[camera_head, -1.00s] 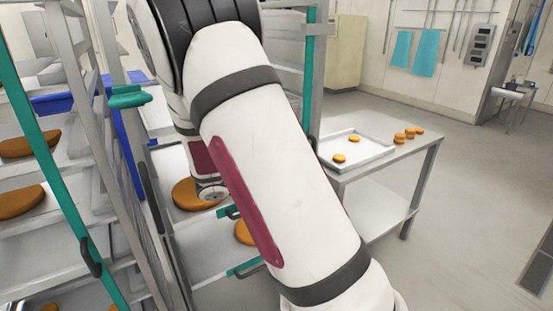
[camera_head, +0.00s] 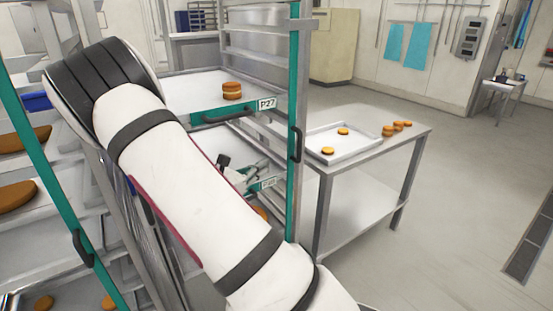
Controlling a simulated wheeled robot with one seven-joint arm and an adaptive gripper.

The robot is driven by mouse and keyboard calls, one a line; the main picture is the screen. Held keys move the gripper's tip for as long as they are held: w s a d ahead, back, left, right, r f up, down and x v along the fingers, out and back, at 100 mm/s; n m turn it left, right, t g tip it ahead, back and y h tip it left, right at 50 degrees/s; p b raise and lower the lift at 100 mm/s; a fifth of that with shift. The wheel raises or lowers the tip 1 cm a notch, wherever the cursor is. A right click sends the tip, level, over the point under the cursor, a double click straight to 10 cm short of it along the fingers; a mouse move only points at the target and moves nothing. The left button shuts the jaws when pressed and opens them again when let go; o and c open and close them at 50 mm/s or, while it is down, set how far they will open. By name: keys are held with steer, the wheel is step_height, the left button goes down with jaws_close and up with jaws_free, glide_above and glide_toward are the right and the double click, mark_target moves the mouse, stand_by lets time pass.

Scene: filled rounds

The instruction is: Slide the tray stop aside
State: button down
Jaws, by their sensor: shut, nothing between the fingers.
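A teal upright bar with a black handle (camera_head: 296,145), which looks like a tray stop, stands at the right front of the middle rack. A second teal bar with a black handle (camera_head: 82,248) slants across the left rack; I cannot tell which is the task's stop. My gripper (camera_head: 243,178) shows small beyond my white arm, shut and empty, close to the lower tray's teal front (camera_head: 266,184). It is left of the right-hand bar and appears apart from it. My arm hides part of the rack.
The upper tray, with a teal front marked P27 (camera_head: 225,114), carries stacked orange rounds (camera_head: 232,90). A steel table (camera_head: 350,165) at the right holds a shallow tray (camera_head: 356,151) with rounds.

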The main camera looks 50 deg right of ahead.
steer(key=d, duration=0.4)
steer(key=d+p, duration=0.1)
steer(key=d, duration=0.8)
steer(key=shift+s+d+p, duration=0.15)
steer(key=shift+s+p, duration=0.15)
steer(key=shift+p, duration=0.05)
steer(key=s+d+p, duration=0.1)
steer(key=d, duration=0.5)
steer(key=shift+s, duration=0.25)
steer(key=shift+a, duration=0.15)
glide_toward(300, 147)
steer(key=shift+s+a+f+b, duration=0.1)
steer(key=shift+s+a+b, duration=0.3)
steer(key=shift+a, duration=0.35)
